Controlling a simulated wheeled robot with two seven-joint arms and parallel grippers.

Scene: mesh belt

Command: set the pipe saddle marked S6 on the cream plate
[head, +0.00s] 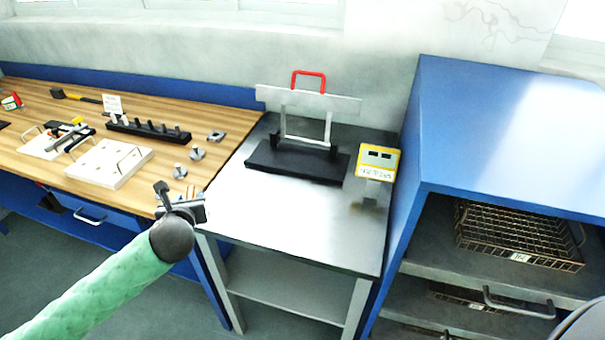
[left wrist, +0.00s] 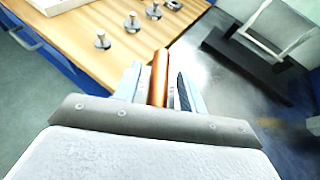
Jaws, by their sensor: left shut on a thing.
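My left gripper (head: 182,207) is over the front right corner of the wooden bench, beside the steel table. In the left wrist view its fingers are shut on a copper-coloured, rod-like piece (left wrist: 160,78). No S6 mark is readable, so I cannot tell whether this is the named saddle. A thick cream plate (head: 103,172) with wire handles lies on the bench, left of and beyond the gripper. Its edge shows at the top left of the left wrist view (left wrist: 62,5). My right gripper is not in view.
Small grey metal pieces (head: 197,153) stand between the plate and the steel table (head: 290,222). Behind them is a black rack with pegs (head: 150,130). The table bears a black-based stand (head: 297,163) and a yellow device (head: 377,160). A blue cabinet (head: 480,130) stands right.

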